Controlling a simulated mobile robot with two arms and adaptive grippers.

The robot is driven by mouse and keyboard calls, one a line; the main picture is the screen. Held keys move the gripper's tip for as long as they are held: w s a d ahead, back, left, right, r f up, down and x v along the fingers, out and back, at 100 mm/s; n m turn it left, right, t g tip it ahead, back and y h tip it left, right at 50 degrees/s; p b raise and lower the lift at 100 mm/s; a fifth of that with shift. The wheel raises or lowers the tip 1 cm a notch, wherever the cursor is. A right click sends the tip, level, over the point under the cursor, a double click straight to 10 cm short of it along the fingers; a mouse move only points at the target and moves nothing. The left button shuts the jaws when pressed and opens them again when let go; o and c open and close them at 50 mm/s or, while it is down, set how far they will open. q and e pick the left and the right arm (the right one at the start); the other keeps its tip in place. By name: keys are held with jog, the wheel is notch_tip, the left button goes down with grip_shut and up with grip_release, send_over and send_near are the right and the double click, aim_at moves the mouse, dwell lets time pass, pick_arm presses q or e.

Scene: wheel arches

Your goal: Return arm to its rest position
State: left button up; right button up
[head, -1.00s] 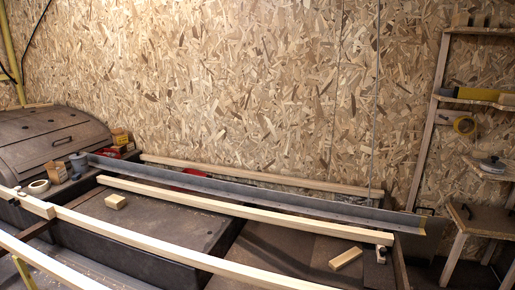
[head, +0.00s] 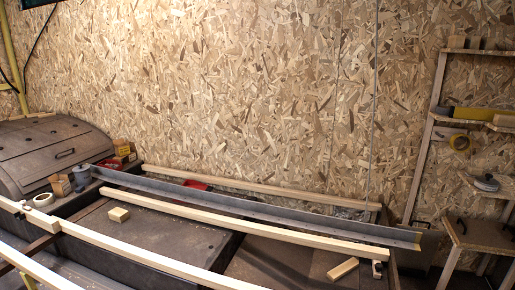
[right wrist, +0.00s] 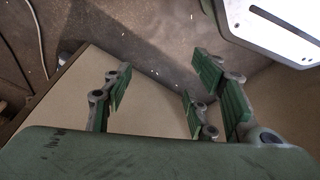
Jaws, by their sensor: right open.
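My right gripper (right wrist: 158,92) shows in the right wrist view with its green-padded fingers spread apart. Nothing is held between them. Below the fingers is a flat beige surface (right wrist: 150,120) with a dark edge, and beyond it a brown-grey floor (right wrist: 150,30) with small white flecks. I cannot tell how far the fingers are from the surface. Neither arm shows in the head view, and my left gripper is in no view.
The head view shows a dark workbench (head: 160,230) with long pale wooden beams (head: 240,222), a grey metal angle bar (head: 260,208) and small wood blocks (head: 118,214), (head: 343,268). A wooden shelf rack (head: 430,140) stands at right against the chipboard wall (head: 230,90).

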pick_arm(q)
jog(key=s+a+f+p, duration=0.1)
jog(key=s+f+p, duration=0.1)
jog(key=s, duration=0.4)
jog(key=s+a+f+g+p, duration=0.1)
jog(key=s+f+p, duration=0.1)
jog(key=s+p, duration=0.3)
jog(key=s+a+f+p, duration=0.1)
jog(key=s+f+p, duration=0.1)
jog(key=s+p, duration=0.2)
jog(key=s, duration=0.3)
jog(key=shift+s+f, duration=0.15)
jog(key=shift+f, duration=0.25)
pick_arm(e)
jog(key=s+d+f, duration=0.1)
jog(key=s+f, duration=0.2)
jog(key=s, duration=0.6)
jog(key=s+d+f+g, duration=0.1)
jog(key=s+f, duration=0.3)
jog(key=s, duration=0.5)
jog(key=shift+s+d, duration=0.15)
jog(key=shift+d, duration=0.45)
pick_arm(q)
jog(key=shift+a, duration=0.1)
pick_arm(e)
jog(key=shift+r, duration=0.1)
